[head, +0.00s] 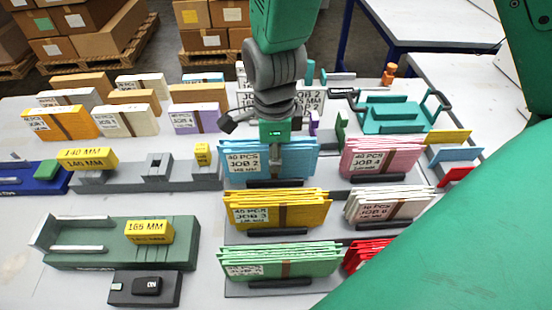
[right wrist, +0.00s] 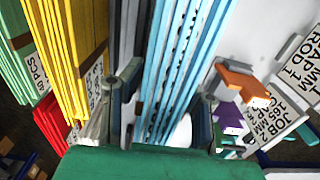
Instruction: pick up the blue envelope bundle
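The blue envelope bundle (head: 240,160) stands upright in the back left place of the rack, with a label reading 40 PCS JOB 2. My right gripper (head: 274,142) points down at its top edge from behind, partly covering it. In the right wrist view the blue bundle (right wrist: 176,62) runs between the two fingers of the right gripper (right wrist: 166,108). The fingers are apart, one on each side, with a gap on the left side. Whether the right finger touches the bundle I cannot tell. My left gripper is not in view.
Pink (head: 380,158), yellow (head: 275,210), white (head: 388,207), green (head: 280,262) and partly hidden red (head: 362,255) bundles stand close by in the rack. A teal device (head: 392,112) is behind right. Grey and green fixtures (head: 120,245) stand left.

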